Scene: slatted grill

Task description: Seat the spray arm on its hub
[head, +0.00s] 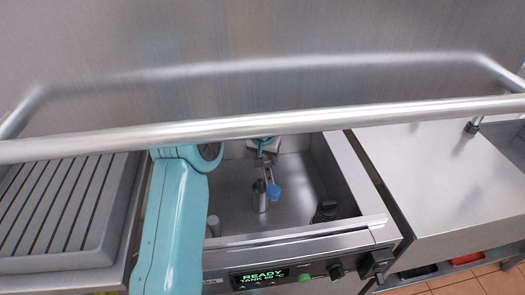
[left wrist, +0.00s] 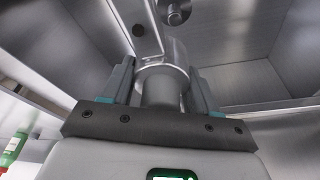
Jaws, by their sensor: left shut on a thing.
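My left arm comes in from the left and reaches behind the steel bar into an open steel tank (head: 347,185). My left gripper (left wrist: 160,88) is shut on a shiny steel cylindrical piece (left wrist: 162,72), which appears to be the spray arm's centre; a thin flat bar beside it runs upward in the left wrist view. In the head view the gripper (head: 266,172) is small and partly hidden. A steel cylinder (head: 259,199) with a blue piece (head: 273,191) beside it shows just below. I cannot tell which part is the hub or whether anything touches it. My right gripper is out of view.
A thick steel bar (head: 300,124) crosses in front of the tank. A black fitting (head: 325,210) and a grey post (head: 213,226) stand near the tank's front. A slatted rack (head: 60,205) is at left, a bare steel counter (head: 440,180) at right.

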